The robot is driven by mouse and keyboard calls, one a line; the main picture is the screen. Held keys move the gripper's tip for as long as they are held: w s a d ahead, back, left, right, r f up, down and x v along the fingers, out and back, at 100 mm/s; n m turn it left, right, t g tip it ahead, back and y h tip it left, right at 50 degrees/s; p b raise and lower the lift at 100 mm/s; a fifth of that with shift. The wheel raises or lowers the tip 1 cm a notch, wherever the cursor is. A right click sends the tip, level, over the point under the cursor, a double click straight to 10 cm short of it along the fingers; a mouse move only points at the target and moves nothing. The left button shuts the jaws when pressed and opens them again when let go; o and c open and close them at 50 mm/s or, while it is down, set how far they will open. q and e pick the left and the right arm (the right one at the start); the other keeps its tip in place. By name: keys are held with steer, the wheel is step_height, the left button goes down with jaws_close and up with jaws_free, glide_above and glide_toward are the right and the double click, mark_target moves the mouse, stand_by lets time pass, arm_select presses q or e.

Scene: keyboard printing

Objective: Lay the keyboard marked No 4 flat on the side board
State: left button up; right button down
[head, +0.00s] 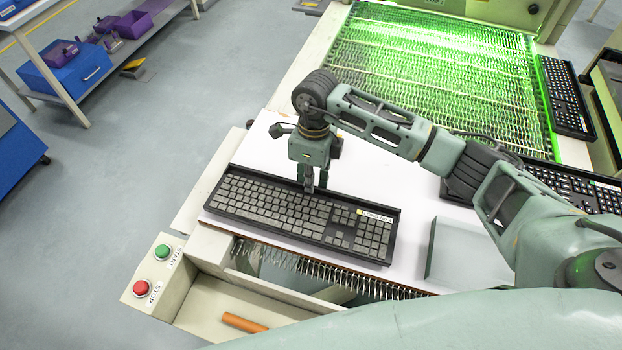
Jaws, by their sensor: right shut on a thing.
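A black keyboard with grey keys (290,213) lies lengthwise along the front of the white board (265,153). It looks flat, but I cannot tell if it rests on the board or hangs just above it. A small label sits near its upper right; I cannot read its number. My right gripper (310,188) points down and is shut on the keyboard's back edge near the middle. A second keyboard (580,188), with white-marked keys, is partly hidden behind my right arm. A third keyboard (566,97) lies at the right of the green-lit conveyor. My left gripper is not in view.
The green-lit conveyor bed (430,75) runs behind the board. START and STOP buttons (141,287) are at the front left. An orange cylinder (245,323) lies in the tray below.

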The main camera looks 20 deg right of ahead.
steer(key=shift+f+b, duration=0.3)
steer(key=c, duration=1.8)
jaws_free()
steer(key=shift+r+p, duration=1.9)
steer(key=shift+r, duration=1.6)
